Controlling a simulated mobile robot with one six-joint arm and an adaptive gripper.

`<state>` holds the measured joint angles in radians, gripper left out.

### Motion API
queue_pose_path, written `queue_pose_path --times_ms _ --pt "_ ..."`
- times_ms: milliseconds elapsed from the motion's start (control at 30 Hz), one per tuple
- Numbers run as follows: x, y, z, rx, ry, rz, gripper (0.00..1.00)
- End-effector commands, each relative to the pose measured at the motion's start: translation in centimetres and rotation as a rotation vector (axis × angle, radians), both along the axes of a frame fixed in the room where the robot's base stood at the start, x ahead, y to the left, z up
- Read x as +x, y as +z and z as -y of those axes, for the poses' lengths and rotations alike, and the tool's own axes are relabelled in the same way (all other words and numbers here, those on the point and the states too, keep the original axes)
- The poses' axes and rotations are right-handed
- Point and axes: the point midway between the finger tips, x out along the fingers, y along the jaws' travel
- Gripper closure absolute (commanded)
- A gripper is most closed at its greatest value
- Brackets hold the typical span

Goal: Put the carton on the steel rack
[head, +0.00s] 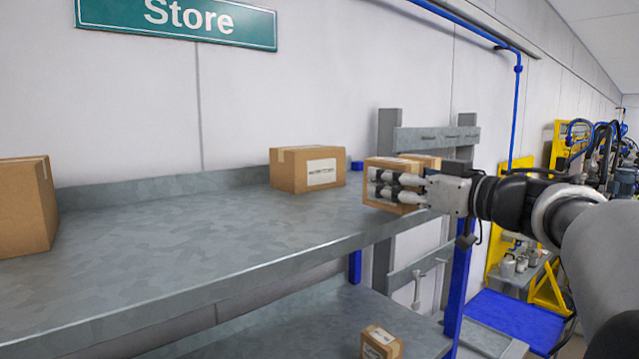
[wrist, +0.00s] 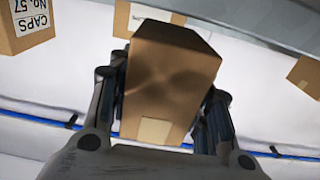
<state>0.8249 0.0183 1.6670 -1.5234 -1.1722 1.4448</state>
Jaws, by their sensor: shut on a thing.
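My gripper (head: 376,184) is shut on a brown cardboard carton (head: 390,163) at the right end of the steel rack's upper shelf (head: 170,245). In the wrist view the held carton (wrist: 172,75) sits between both fingers (wrist: 165,105), with a pale tape strip on its near end. The fingers cover part of its side in the head view. I cannot tell whether its underside touches the shelf.
A labelled carton (head: 308,170) stands on the shelf left of the held one. Another carton (head: 428,160) shows partly behind the held one. A larger carton (head: 24,207) is at the far left. A small carton (head: 380,343) is on the lower shelf. The upper shelf's middle is clear.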

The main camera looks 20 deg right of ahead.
Motion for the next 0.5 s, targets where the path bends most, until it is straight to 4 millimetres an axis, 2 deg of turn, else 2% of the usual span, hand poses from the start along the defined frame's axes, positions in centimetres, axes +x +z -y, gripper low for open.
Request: queue_pose_path --times_ms 500 --pt "3.9 -0.1 -1.5 0.0 0.002 0.001 0.83"
